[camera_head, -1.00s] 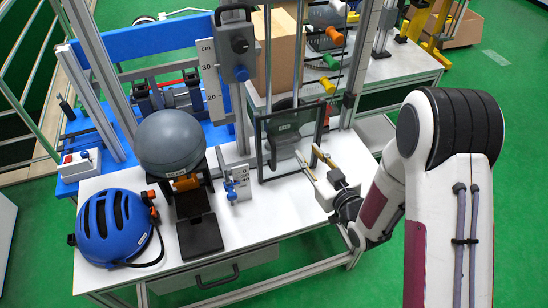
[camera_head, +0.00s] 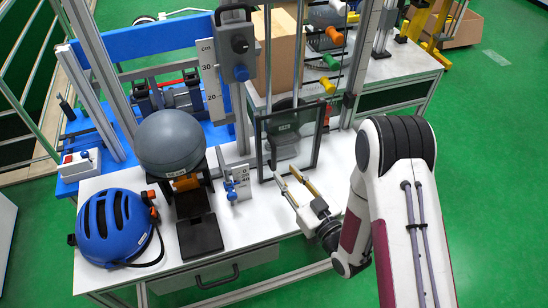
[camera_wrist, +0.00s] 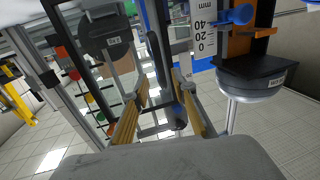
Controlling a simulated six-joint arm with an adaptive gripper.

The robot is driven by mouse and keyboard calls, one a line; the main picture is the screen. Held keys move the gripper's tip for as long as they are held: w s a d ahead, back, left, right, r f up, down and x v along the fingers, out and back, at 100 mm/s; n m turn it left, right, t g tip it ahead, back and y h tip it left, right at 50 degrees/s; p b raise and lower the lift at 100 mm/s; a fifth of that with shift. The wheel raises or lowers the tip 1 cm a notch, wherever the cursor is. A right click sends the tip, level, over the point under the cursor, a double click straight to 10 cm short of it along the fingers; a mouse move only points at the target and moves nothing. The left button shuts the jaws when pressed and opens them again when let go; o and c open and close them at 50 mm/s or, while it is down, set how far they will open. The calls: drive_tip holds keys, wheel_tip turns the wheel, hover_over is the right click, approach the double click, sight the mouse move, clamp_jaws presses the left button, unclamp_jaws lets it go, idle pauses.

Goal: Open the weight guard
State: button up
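The weight guard (camera_head: 290,140) is a clear panel in a dark frame. It stands upright at the tower's right, in front of a dark labelled weight (camera_head: 283,128). My gripper (camera_head: 287,175) is open and empty, with its gold-padded fingers apart near the panel's lower edge, on the near side. In the wrist view my gripper (camera_wrist: 158,82) has a dark upright bar (camera_wrist: 157,58) in line between its fingers. I cannot tell whether the bar is the guard's handle or whether the fingers touch anything. The weight (camera_wrist: 104,34) shows at upper left there.
A scale block with a blue knob (camera_head: 232,190) stands left of the guard. A cardboard box (camera_head: 279,50) is behind.

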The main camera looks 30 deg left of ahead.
sight(275, 160)
drive_tip(key=shift+x, duration=3.9)
clamp_jaws()
